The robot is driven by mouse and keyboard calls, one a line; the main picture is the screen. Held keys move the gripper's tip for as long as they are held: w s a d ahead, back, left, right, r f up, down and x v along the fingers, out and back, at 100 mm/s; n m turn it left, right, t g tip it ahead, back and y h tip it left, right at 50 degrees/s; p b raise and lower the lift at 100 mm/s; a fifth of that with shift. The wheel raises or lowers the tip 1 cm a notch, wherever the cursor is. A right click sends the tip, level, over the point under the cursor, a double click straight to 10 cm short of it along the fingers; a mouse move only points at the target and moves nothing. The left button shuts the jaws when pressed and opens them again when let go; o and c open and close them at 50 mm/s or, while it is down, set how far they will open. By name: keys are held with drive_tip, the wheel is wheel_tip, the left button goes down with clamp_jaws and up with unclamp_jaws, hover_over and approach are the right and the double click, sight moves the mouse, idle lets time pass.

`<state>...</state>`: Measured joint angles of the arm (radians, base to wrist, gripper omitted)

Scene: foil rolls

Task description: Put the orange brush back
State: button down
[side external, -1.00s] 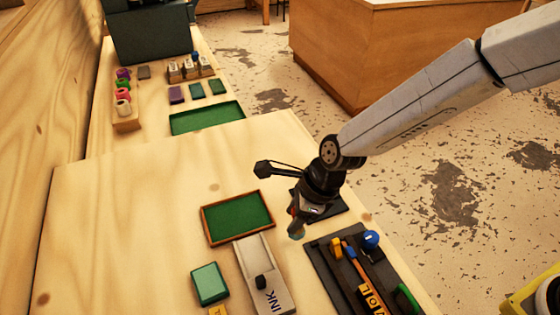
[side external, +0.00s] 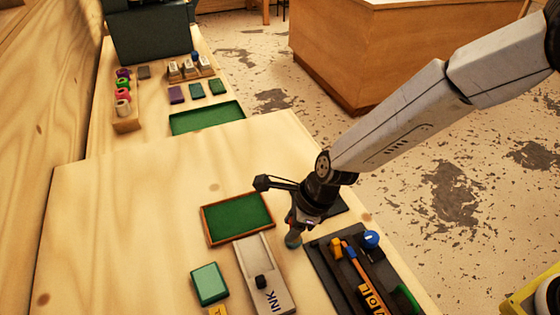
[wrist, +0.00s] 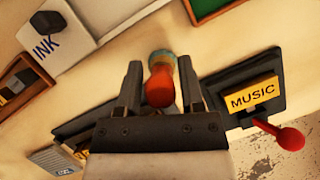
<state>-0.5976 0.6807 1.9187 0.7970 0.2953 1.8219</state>
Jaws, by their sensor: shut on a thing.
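The orange brush (wrist: 160,86) is between the two fingers of my gripper (wrist: 160,92) in the wrist view. Its rounded handle is orange-red, with a teal and tan end beyond it. In the side external view my gripper (side external: 301,220) points down over the table, to the left of the dark tool tray (side external: 322,262). The brush's teal-grey lower end (side external: 293,240) shows below the fingers, its upper part mostly hidden. It looks roughly upright, close to the tabletop; I cannot tell whether it touches.
A green pad in a wooden frame (side external: 238,218), an INK box (side external: 256,262) and a green block (side external: 209,284) lie left of my gripper. The tray holds several tools, including a blue knob (side external: 371,239). A MUSIC label (wrist: 252,95) is on a dark plate.

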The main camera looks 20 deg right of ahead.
drive_tip(key=shift+f, duration=0.1)
drive_tip(key=shift+c, duration=1.1)
unclamp_jaws()
drive_tip(key=v, duration=1.2)
drive_tip(key=shift+d, duration=0.15)
drive_tip(key=s+d+f+n+h, duration=0.1)
drive_tip(key=s+d+n+h, duration=0.1)
drive_tip(key=d+n, duration=0.9)
drive_tip(key=s+d+f+n+h, duration=0.1)
drive_tip(key=s+d+n, duration=0.4)
drive_tip(key=d+n, duration=0.6)
drive_tip(key=shift+s+d+n+t+h, duration=0.3)
drive_tip(key=shift+s+d+t+h, duration=0.15)
drive_tip(key=shift+d, duration=1.35)
